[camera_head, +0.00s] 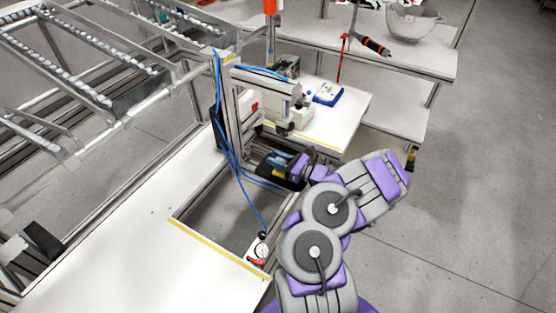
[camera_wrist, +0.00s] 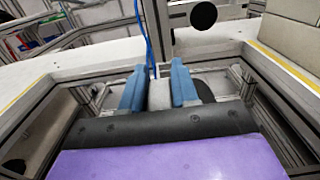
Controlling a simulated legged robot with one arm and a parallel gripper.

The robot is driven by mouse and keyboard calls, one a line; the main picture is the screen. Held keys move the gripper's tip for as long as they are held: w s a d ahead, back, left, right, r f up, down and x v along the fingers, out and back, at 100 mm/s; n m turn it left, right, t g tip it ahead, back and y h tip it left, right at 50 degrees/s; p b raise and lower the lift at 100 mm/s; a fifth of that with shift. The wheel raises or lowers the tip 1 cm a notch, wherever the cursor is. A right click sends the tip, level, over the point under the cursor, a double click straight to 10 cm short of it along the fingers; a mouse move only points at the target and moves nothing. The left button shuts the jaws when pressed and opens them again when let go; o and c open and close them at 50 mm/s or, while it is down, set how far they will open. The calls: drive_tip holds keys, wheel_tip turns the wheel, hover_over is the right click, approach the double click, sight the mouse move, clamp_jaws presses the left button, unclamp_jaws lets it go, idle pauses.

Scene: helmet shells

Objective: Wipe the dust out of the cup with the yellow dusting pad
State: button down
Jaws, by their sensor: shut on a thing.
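My gripper (camera_head: 277,163) is low inside the frame of the press station in the head view. Its blue fingers (camera_wrist: 157,88) also show in the wrist view, shut on a pale block between them. A small yellow patch of the dusting pad (camera_head: 278,174) shows just under the fingers in the head view. Its lower face is hidden. A dark rounded shape (camera_wrist: 205,90) shows behind the right finger in the wrist view. I cannot tell whether it is the cup, or whether the pad touches the cup.
A metal upright with a press head (camera_head: 282,128) stands over my gripper. Blue hoses (camera_head: 233,165) hang beside it. A white table (camera_head: 125,235) with an opening lies at left. A red-handled clamp or gauge (camera_head: 258,254) sits at the opening's front. A blue tray (camera_head: 328,94) stands behind.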

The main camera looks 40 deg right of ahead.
drive_tip(key=shift+r+p, duration=1.5)
drive_tip(key=shift+r, duration=0.75)
drive_tip(key=shift+p+v, duration=3.15)
drive_tip(key=shift+v, duration=2.8)
drive_tip(key=shift+p+v, duration=0.5)
drive_tip(key=shift+v, duration=1.1)
drive_tip(key=shift+w+f, duration=0.1)
